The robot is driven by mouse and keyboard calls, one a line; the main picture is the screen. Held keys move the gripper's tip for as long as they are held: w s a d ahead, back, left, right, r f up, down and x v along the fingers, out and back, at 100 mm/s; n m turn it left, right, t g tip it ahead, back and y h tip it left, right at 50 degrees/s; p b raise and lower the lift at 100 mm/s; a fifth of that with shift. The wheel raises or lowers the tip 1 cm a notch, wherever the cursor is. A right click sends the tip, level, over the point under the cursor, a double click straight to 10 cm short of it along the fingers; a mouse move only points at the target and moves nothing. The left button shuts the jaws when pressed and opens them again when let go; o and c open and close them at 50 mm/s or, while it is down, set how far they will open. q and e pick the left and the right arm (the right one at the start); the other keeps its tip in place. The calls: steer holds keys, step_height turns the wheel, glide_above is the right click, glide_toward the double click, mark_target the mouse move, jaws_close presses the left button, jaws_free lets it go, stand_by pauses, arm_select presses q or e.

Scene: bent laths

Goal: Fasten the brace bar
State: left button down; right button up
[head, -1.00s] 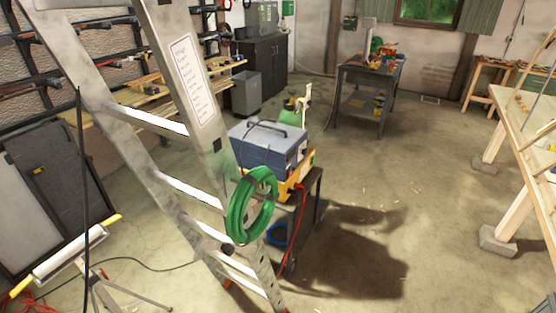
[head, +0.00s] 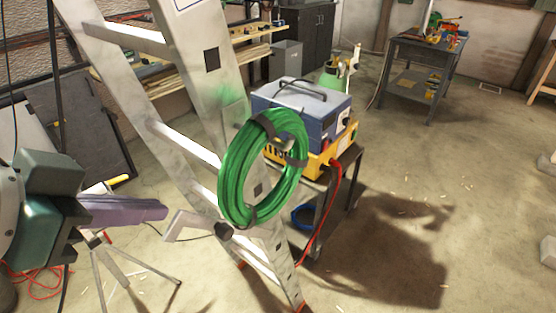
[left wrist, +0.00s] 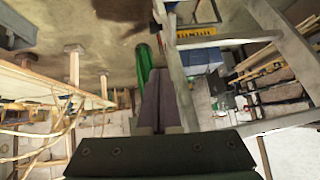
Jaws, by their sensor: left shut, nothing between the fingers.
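An aluminium stepladder (head: 214,62) stands left of centre in the head view; part of it shows in the left wrist view (left wrist: 284,118). A short pale bar (head: 188,222) at its lower side may be the brace bar. A dark round knob (head: 224,231) sits at its right end, by the ladder's leg. I cannot tell whether the bar is fastened. My left gripper (head: 160,211) has purple fingers, shut and empty, with their tips just left of the pale bar. In the left wrist view the fingers (left wrist: 158,88) point away. My right gripper is not in view.
A coiled green hose (head: 236,175) hangs on the ladder's right side. Behind it, a blue case (head: 293,118) on a yellow box stands on a dark cart (head: 343,185). A tripod (head: 130,268) stands at lower left. The floor on the right is mostly clear.

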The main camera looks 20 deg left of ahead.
mark_target(221, 233)
arm_select(q)
steer(key=f+b, duration=0.1)
steer(key=w+f+h+b, duration=0.1)
steer(key=f+b, duration=0.1)
steer(key=w+f+m+h+b, duration=0.1)
steer(key=f+b, duration=0.1)
steer(key=shift+a+f+t, duration=0.1)
steer(key=shift+a+t, duration=0.05)
steer(key=shift+t, duration=0.15)
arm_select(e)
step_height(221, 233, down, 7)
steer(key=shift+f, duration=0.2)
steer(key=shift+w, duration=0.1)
arm_select(q)
steer(key=shift+w+f, duration=0.35)
steer(key=shift+w, duration=0.1)
steer(key=x, duration=0.8)
steer(key=shift+w+d+f, duration=0.2)
steer(key=shift+f, duration=0.1)
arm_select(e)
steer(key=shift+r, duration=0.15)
